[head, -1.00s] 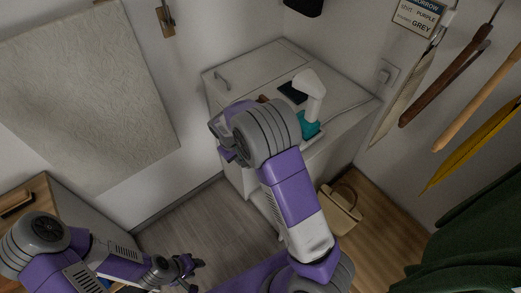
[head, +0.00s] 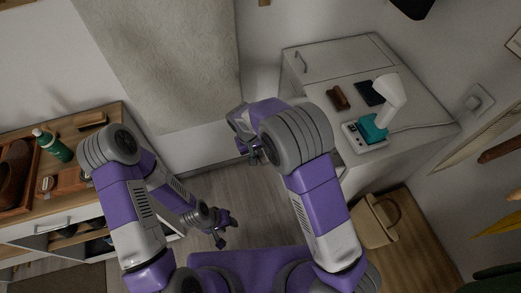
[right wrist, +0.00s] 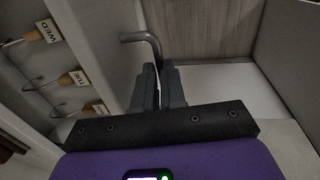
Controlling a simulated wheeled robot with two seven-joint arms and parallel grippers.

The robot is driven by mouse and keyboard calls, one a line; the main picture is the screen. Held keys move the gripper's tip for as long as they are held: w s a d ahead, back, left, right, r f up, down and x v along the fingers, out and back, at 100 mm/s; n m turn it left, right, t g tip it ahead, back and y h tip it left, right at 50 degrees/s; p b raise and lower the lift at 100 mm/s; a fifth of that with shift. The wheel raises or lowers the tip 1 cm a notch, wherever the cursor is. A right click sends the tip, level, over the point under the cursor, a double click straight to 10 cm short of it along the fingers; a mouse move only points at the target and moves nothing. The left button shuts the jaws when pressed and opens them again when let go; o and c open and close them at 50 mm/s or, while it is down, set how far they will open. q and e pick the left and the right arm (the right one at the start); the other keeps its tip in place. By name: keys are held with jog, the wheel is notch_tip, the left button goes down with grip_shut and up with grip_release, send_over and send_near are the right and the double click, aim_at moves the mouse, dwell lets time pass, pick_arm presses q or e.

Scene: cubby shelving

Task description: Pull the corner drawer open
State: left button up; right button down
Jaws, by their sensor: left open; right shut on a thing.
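The white corner cabinet (head: 350,59) stands at the upper right in the head view, with a bar handle on its left part. My right arm hides much of its front, so I cannot tell there how far a drawer is open. My right gripper (head: 250,150) is beside the cabinet's left side. In the right wrist view, my right gripper (right wrist: 158,85) is shut on a bent grey bar handle (right wrist: 142,38), whose free end sticks out above the fingers. My left gripper (head: 222,228) is open and empty over the floor.
A beige bag (head: 375,225) stands below. A wooden-topped dresser (head: 85,135) with a green bottle (head: 54,146) is at left. Labelled hooks (right wrist: 50,30) show in the wrist view.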

jog(key=c, duration=1.2)
grip_release()
notch_tip(320, 180, up, 8)
jog(key=a+p, duration=0.1)
jog(key=shift+s+a+f, duration=0.15)
jog(key=shift+a+f, duration=0.05)
